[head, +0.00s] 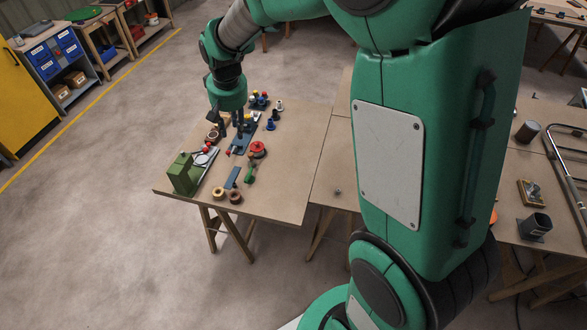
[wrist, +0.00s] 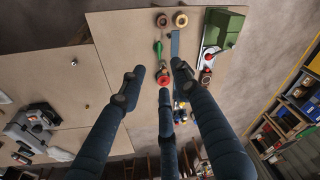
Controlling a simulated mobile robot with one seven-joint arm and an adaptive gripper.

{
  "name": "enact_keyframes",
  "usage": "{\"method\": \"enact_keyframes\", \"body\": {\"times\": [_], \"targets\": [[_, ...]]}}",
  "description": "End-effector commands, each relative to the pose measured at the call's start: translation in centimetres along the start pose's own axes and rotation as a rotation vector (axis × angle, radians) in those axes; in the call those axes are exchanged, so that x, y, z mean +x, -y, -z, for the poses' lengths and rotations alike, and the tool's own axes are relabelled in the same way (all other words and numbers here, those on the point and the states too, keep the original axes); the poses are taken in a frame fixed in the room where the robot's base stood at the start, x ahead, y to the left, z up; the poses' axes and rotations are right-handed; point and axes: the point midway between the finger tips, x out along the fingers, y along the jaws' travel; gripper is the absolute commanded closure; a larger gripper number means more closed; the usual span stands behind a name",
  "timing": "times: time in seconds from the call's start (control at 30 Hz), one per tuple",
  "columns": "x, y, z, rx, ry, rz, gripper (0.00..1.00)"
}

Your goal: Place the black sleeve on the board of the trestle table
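My gripper (head: 241,128) is over the back part of the cluttered left trestle table (head: 290,160) in the head view. In the wrist view its long dark fingers (wrist: 154,82) are spread apart with nothing held between them. I cannot tell for sure which thing is the black sleeve. A dark upright cylinder (head: 527,131) and a dark squarish hollow piece (head: 536,224) stand on boards at the right of the head view, far from my gripper.
A green machine (head: 184,174), tan rings (head: 235,197) and several small coloured parts crowd the left half of that table. Its right half is bare. A bent metal tube frame (head: 565,165) lies at the far right. Shelves with blue bins (head: 68,43) stand at the back left.

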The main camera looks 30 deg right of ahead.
Motion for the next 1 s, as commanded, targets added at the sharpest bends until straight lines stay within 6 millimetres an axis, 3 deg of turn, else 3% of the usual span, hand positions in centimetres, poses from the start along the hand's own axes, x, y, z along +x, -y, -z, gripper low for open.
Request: {"method": "enact_keyframes", "body": {"times": [0.03,0.2,0.5,0.8,1.0], "targets": [[-1.6,-0.1,-0.9,-0.002,-0.014,0.001,0.68],[-5.8,-0.6,-3.8,-0.012,-0.049,0.004,0.68],[-12.0,-1.4,-9.8,-0.027,-0.111,0.008,0.68],[-16.6,-2.2,-16.3,-0.044,-0.174,0.01,0.68],[-18.5,-2.8,-21.0,-0.055,-0.214,0.011,0.68]]}}
